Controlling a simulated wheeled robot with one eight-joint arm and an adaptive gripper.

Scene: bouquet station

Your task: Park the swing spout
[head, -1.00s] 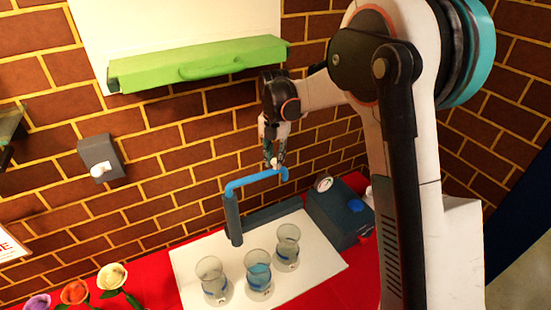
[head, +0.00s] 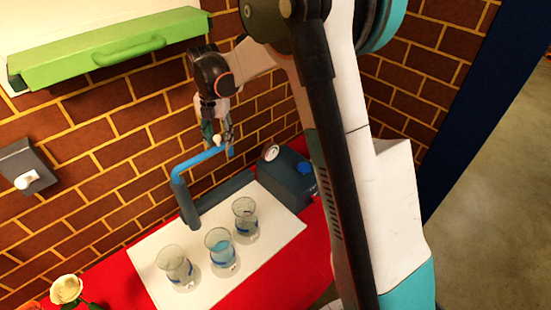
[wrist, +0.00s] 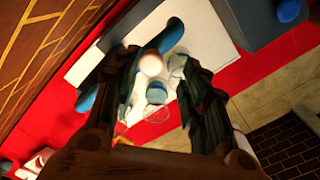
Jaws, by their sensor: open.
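The swing spout is a blue pipe (head: 198,160) on a dark blue-grey post (head: 187,206), with its arm reaching right over the back of the white board. My gripper (head: 221,138) points down at the spout's far end, fingers apart. In the wrist view, a pale round knob (wrist: 150,64) and part of the blue pipe (wrist: 166,36) show between the open fingers (wrist: 155,85). I cannot tell whether either finger touches the knob. Three glass vases stand on the board: left (head: 175,268), middle (head: 220,246) with blue liquid, and right (head: 245,218).
The white board (head: 270,235) lies on a red table (head: 115,278) against a brick wall. A dark blue-grey box with a gauge (head: 290,175) stands right of the spout. A green-handled hood (head: 110,50) is above left. A cream flower (head: 66,289) is at the lower left.

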